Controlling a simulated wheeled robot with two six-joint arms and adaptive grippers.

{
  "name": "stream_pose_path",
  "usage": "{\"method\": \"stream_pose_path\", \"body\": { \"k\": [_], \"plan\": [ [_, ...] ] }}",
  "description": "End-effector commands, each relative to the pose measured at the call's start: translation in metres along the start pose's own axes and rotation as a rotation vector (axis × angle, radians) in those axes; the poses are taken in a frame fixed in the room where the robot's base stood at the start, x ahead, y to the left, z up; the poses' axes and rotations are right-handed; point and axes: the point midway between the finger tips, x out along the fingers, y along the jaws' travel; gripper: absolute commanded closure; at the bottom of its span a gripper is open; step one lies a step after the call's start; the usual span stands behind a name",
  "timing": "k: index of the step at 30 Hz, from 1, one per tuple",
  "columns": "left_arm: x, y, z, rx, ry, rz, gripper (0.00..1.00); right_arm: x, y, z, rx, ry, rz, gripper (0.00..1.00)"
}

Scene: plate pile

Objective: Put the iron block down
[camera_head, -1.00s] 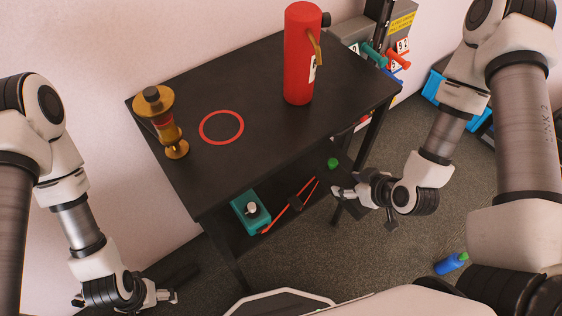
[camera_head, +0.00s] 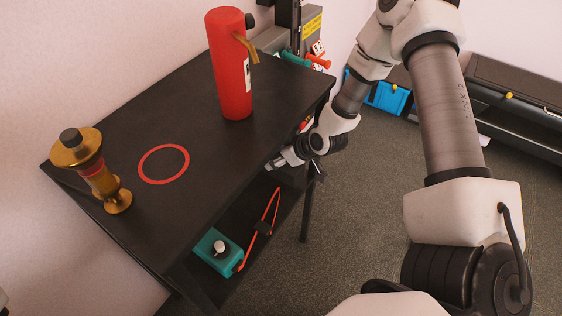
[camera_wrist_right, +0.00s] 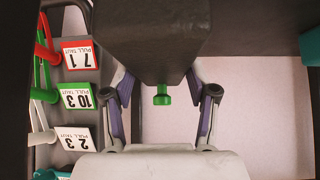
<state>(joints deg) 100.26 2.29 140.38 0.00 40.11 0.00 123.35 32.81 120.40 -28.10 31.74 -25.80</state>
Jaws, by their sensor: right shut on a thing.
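A dark block (camera_wrist_right: 155,40), which looks like the iron block, fills the top middle of the right wrist view, between the fingers of my right gripper (camera_wrist_right: 160,100). The gripper is shut on it. A small green knob (camera_wrist_right: 162,95) shows just below the block. In the head view my right gripper (camera_head: 275,161) is at the right edge of the black table (camera_head: 190,100); the block cannot be told apart from the dark table there.
On the table stand a red cylinder (camera_head: 232,75) and a brass stand (camera_head: 90,165), with a flat red ring (camera_head: 188,152) between them. A teal box (camera_head: 212,250) and red tongs-like rods (camera_head: 247,253) lie on the lower shelf. Tags marked "PULL TAUT" (camera_wrist_right: 80,98) hang left in the wrist view.

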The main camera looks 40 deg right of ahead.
Motion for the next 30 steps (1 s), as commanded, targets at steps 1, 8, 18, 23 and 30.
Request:
{"method": "stream_pose_path", "body": {
  "k": [1,8,18,23,30],
  "plan": [
    [0.002,0.0,0.0,0.0,0.0,0.0,0.17,0.003,0.004,-0.003,-0.002,0.004,0.002,1.0],
    [0.015,0.0,0.0,0.0,0.0,0.0,0.17,0.024,0.006,0.013,-0.002,0.0,0.0,1.0],
    [0.016,0.0,0.0,0.0,0.0,0.0,0.17,0.03,0.006,0.018,-0.001,0.003,0.001,1.0],
    [0.017,0.0,0.0,0.0,0.0,0.0,0.17,0.032,0.005,0.021,0.0,0.0,0.0,0.31],
    [0.017,0.0,0.0,0.0,0.0,0.0,0.17,0.031,0.005,0.02,0.0,0.0,0.0,0.31]
  ]
}}
